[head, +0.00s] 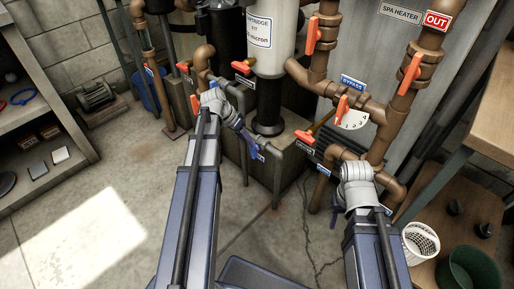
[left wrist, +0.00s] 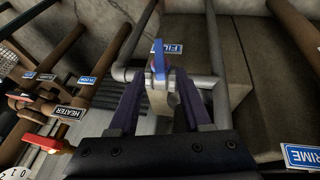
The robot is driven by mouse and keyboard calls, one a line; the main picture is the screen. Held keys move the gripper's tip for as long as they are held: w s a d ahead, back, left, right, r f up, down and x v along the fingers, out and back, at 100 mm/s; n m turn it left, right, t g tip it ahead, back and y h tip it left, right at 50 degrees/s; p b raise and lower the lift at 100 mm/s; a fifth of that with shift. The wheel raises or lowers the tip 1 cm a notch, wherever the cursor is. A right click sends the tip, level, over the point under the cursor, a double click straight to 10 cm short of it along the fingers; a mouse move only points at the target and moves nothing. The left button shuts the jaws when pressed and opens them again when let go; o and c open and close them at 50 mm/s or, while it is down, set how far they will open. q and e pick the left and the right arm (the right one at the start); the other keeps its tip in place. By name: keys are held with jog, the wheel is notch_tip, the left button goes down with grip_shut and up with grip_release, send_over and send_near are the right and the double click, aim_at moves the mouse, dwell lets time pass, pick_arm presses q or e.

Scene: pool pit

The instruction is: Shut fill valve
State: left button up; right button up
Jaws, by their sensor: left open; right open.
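The fill valve's blue handle (left wrist: 158,58) stands near a blue label reading FILL (left wrist: 172,48) on a grey pipe (left wrist: 212,62) in the left wrist view. My left gripper (left wrist: 158,76) is open, with its two dark purple fingers either side of the valve. The handle lies between or just beyond the fingertips; I cannot tell whether they touch it. In the head view my left gripper (head: 252,147) covers most of this valve. My right gripper (head: 335,214) is open and empty, low beside the brown pipes.
Brown pipes (head: 386,120) with several orange-red valve handles stand at the right, around a white filter cartridge (head: 270,45). A shelf (head: 60,150) stands at the left. A white basket (head: 420,242) and a green bucket (head: 468,270) are at the lower right. The left floor is clear.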

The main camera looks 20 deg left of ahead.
aim_at(255, 150)
pick_arm(q)
jog(key=shift+f, duration=0.1)
jog(key=b+x, duration=0.7)
jog(key=shift+w+d+f, duration=0.15)
jog(key=shift+f, duration=0.1)
jog(key=shift+c, duration=0.3)
grip_shut()
